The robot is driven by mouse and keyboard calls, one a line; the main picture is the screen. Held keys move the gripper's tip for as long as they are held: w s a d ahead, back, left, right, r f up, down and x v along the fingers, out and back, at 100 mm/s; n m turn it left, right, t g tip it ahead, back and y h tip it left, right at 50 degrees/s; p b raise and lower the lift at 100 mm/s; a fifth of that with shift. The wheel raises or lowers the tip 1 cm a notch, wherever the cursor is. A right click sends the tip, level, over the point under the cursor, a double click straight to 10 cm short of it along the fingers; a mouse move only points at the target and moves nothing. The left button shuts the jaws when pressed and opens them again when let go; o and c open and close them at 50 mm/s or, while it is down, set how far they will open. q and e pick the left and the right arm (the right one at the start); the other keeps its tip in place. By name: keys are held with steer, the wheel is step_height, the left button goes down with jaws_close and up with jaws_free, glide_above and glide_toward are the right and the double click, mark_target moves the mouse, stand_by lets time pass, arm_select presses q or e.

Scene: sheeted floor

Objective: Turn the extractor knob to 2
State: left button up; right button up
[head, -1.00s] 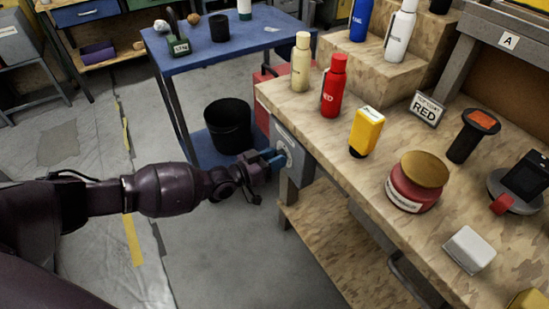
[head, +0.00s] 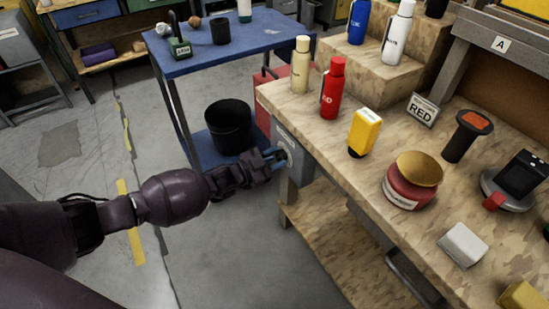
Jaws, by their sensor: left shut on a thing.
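The extractor knob is on a grey control box (head: 291,176) fixed to the front left end of the wooden workbench (head: 330,150). My left gripper (head: 283,158) reaches in from the left and is at the face of the box, its blue fingers shut on the knob. The fingers cover most of the knob, so its pointer and the number it stands at cannot be read. My right gripper is not in view.
On the bench stand a red bottle (head: 333,88), a cream bottle (head: 300,65), a yellow bottle (head: 365,131) and a red jar (head: 411,185). A blue cart (head: 215,55) and a black bin (head: 229,127) are behind my left arm.

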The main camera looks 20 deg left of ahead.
arm_select(q)
steer(key=m, duration=0.2)
steer(key=shift+m, duration=0.4)
steer(key=m, duration=0.2)
steer(key=shift+m, duration=1.7)
steer(key=o, duration=0.9)
steer(key=shift+s+a+p, duration=0.35)
steer(key=shift+s, duration=0.05)
steer(key=p+v, duration=0.1)
steer(key=v, duration=0.8)
steer(key=shift+s+a, duration=0.2)
steer(key=shift+s, duration=0.1)
